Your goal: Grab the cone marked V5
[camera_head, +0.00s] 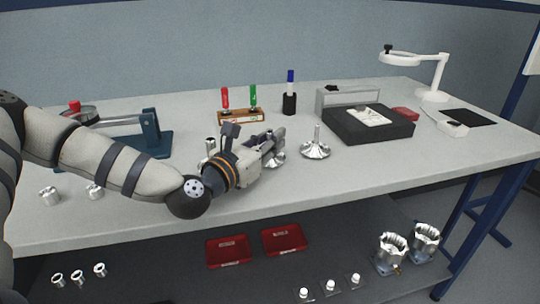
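A shiny metal cone (315,150) with a wide round base and a thin upright stem stands on the table, right of my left gripper. A second metal piece (277,160) with a similar base shows partly behind and below the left fingers. A third upright metal piece (210,146) stands behind the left wrist, partly hidden. No V5 marking is readable on any of them. My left gripper (273,143) is low over the table, pointing right, at the second piece. Whether its fingers are open or closed on that piece cannot be made out. My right gripper is out of view.
Behind stand a wooden rack (240,116) with red and green tools and a black pen holder (290,104). A black flat device (367,124) and white magnifier lamp (432,94) are at right. Small metal rings (50,196) lie at left. The table front right is clear.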

